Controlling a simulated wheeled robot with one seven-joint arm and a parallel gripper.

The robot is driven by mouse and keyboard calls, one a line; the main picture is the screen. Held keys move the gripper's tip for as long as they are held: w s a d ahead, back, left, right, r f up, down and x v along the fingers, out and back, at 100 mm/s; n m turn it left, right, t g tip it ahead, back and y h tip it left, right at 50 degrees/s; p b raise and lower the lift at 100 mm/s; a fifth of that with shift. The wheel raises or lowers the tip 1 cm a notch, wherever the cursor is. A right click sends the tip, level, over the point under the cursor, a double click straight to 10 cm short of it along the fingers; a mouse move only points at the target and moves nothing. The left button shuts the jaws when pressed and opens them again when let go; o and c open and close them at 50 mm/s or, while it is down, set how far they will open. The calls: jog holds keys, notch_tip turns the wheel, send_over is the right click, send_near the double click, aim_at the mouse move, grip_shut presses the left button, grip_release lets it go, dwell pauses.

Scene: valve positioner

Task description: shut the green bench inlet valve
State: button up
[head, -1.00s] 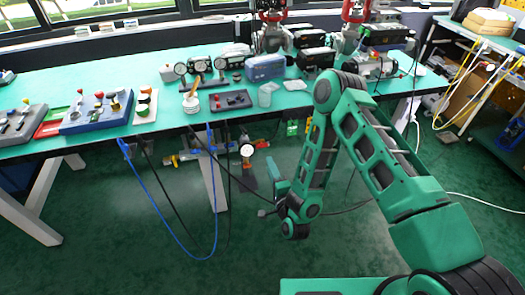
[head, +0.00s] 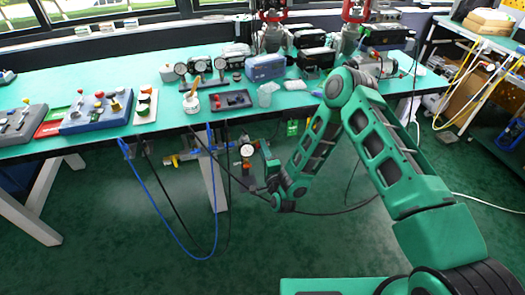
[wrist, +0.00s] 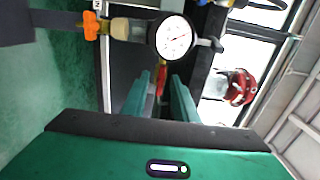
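Under the bench's front edge in the head view, a small green piece (head: 292,127) shows; it is too small to tell whether it is the valve handle. A round white pressure gauge (head: 247,150) sits under the bench, left of the green piece. In the wrist view the gauge (wrist: 173,37) is on a brass fitting, with an orange valve handle (wrist: 91,26) to its left. My gripper (wrist: 161,88) is open, its two green fingers apart. A red part (wrist: 162,80) shows between them, beyond the tips. No green valve handle can be made out in the wrist view.
The teal bench top (head: 50,93) above carries several devices, including a blue lever box (head: 97,112). A blue hose (head: 160,215) and black cables hang below. A white bench leg (head: 213,182) stands left of my gripper. The floor (head: 110,240) in front is clear.

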jog(key=shift+w, duration=0.1)
grip_shut()
jog(key=shift+n, duration=0.3)
jog(key=n, duration=1.7)
jog(key=shift+d+f, duration=0.1)
jog(key=shift+f, duration=0.1)
jog(key=shift+n, duration=0.3)
